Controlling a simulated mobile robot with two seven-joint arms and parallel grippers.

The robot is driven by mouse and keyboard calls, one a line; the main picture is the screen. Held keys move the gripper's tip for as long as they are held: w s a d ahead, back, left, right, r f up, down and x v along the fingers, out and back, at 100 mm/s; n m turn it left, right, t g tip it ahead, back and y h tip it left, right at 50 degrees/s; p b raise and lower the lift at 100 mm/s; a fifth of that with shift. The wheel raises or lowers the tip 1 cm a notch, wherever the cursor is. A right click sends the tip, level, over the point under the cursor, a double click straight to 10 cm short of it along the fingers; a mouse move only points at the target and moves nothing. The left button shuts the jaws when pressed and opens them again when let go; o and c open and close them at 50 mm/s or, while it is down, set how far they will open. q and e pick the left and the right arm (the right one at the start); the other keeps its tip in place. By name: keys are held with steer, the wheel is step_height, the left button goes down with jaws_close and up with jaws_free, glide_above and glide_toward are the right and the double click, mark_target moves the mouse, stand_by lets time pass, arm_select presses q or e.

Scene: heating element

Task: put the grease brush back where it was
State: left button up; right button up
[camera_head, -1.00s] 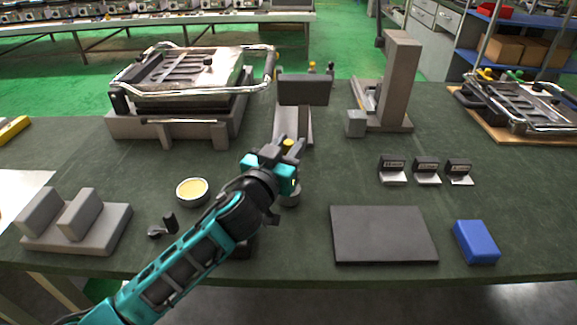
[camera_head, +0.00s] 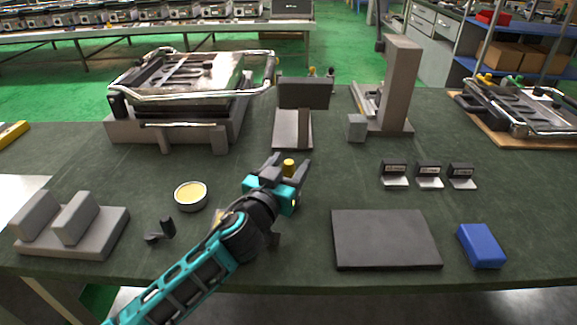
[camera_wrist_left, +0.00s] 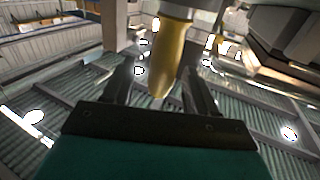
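The grease brush shows as a yellow handle (camera_head: 289,168) standing between the fingers of my left gripper (camera_head: 290,170). In the left wrist view the handle (camera_wrist_left: 168,62) is a smooth golden rod between the two dark fingers (camera_wrist_left: 163,85), with a gap on each side. My left gripper looks open around it, not clamped. The brush's lower end and whatever stands under it are hidden by the gripper. A round tin (camera_head: 191,196) with pale yellow contents stands to the left of my left gripper. My right gripper is not in view.
A grey two-block stand (camera_head: 75,235) and a small black part (camera_head: 163,230) are at left. A dark plate (camera_head: 385,238) and a blue block (camera_head: 481,245) lie at right. Several small labelled blocks (camera_head: 428,175) sit behind them. A large press (camera_head: 185,95) stands at back left.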

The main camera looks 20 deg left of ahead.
arm_select(q)
steer(key=shift+r, duration=0.2)
steer(key=s+a, duration=0.1)
steer(key=s, duration=1.1)
steer(key=shift+a, duration=0.2)
